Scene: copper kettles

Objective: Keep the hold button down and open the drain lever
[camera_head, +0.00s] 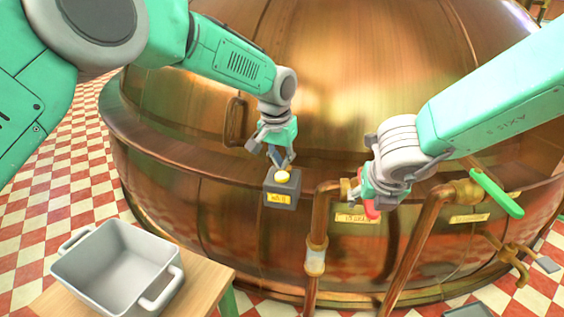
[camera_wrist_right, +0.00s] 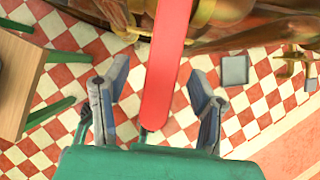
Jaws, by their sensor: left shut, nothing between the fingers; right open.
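The yellow hold button (camera_head: 282,176) sits on a grey box (camera_head: 281,190) with a yellow label, at the kettle's rim. My left gripper (camera_head: 283,163) is shut and empty, pointing down with its tips at the button's back edge. I cannot tell if the button is pressed in. The red drain lever (camera_head: 372,208) is mostly hidden by my right gripper (camera_head: 370,198) in the head view. In the right wrist view, the red lever (camera_wrist_right: 166,65) runs between the open fingers of my right gripper (camera_wrist_right: 160,74), with a gap on both sides.
A copper kettle (camera_head: 330,65) fills the back. A green lever (camera_head: 497,194) on another pipe stands right of my right gripper. Copper pipes (camera_head: 318,230) run down below. A grey tub (camera_head: 118,265) stands on a wooden table (camera_head: 205,285) at front left.

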